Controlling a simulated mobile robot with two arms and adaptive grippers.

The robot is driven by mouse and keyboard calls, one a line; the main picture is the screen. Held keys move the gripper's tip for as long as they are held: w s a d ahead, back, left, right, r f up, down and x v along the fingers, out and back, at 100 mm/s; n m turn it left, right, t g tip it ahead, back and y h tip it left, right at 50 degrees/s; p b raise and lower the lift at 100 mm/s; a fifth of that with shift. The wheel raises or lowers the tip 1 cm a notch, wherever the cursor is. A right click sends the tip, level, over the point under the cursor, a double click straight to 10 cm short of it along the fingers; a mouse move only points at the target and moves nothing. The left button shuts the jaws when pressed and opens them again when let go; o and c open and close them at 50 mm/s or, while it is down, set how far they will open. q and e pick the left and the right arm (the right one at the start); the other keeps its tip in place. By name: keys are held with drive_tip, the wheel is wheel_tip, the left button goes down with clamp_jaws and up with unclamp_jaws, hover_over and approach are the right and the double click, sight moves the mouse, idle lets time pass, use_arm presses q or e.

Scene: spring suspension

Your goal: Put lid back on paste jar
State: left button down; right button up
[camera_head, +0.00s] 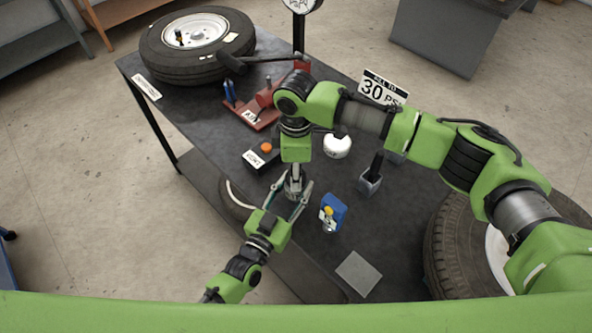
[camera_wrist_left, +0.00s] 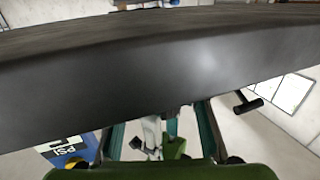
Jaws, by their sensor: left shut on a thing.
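A small white round jar (camera_head: 337,147) with a dark label, likely the paste jar, stands on the dark table right of my grippers. In the left wrist view a broad dark surface hides the left fingertips. I cannot identify a separate lid.
A blue item with a yellow disc (camera_head: 333,213) and a grey square plate (camera_head: 358,273) lie right of the grippers. A grey cup (camera_head: 370,182) holds a dark handle. A black box with an orange button (camera_head: 262,158) and a red tool (camera_head: 262,108) stand behind.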

drive_tip(key=shift+c, duration=0.6)
drive_tip(key=o, duration=1.3)
wheel_tip(320, 180, up, 12)
use_arm(q)
drive_tip(key=c, duration=1.2)
unclamp_jaws()
